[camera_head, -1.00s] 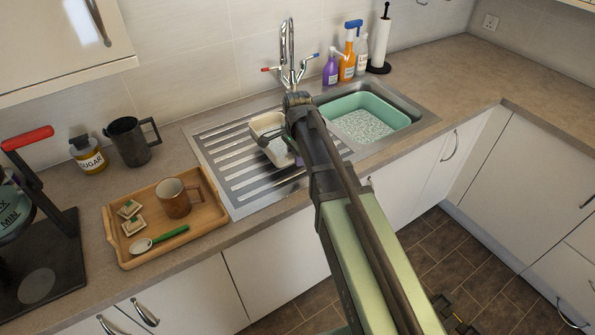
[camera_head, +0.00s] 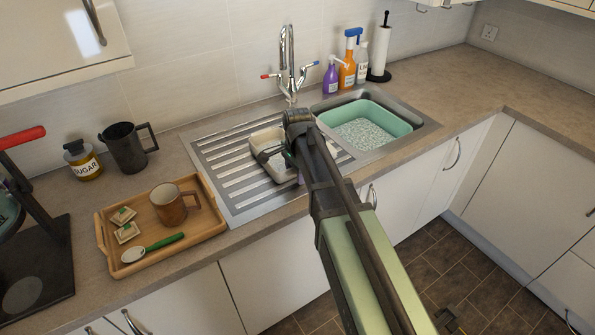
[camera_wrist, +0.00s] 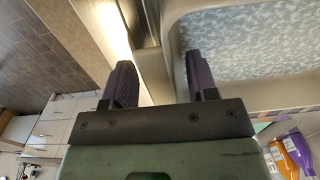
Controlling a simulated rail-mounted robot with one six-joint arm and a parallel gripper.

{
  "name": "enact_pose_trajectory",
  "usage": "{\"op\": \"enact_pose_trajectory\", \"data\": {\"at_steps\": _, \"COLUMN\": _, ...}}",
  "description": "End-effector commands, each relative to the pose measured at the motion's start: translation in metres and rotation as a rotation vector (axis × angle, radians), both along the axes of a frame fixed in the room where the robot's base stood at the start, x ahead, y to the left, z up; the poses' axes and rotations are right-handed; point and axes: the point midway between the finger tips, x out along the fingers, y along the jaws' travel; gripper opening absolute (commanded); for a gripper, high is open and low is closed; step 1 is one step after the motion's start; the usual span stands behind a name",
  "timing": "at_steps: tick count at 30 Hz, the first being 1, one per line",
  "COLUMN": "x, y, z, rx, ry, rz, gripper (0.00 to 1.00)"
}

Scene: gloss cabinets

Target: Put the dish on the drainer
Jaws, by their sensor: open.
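A cream, rectangular, open-topped container (camera_head: 257,139), which may be the dish, is at the right part of the ribbed steel drainer (camera_head: 216,164) in the head view, partly hidden by my arm. I cannot tell whether it rests on the ribs. In the head view my wrist and arm mostly hide the gripper.
A green bowl (camera_head: 401,119) of white, speckled contents sits in the sink. The tap (camera_head: 287,62) stands behind. Bottles (camera_head: 347,70) and a paper roll (camera_head: 380,47) stand at the back. A wooden tray (camera_head: 205,227) with a brown mug (camera_head: 170,207) lies left. The right counter is clear.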

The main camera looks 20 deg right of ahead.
Motion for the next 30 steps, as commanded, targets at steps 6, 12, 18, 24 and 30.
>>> {"op": "enact_pose_trajectory", "data": {"at_steps": 6, "x": 0.0, "y": 0.0, "z": 0.029, "rx": 0.0, "ry": 0.0, "rz": 0.0, "gripper": 0.53}}
{"op": "enact_pose_trajectory", "data": {"at_steps": 12, "x": 0.0, "y": 0.0, "z": 0.083, "rx": 0.0, "ry": 0.0, "rz": 0.0, "gripper": 0.53}}
{"op": "enact_pose_trajectory", "data": {"at_steps": 18, "x": 0.0, "y": 0.0, "z": 0.122, "rx": 0.0, "ry": 0.0, "rz": 0.0, "gripper": 0.53}}
{"op": "enact_pose_trajectory", "data": {"at_steps": 24, "x": -0.002, "y": 0.0, "z": 0.124, "rx": 0.0, "ry": 0.0, "rz": 0.006, "gripper": 0.53}}
{"op": "enact_pose_trajectory", "data": {"at_steps": 30, "x": -0.081, "y": 0.012, "z": 0.123, "rx": -0.002, "ry": 0.001, "rz": 0.477, "gripper": 0.53}}
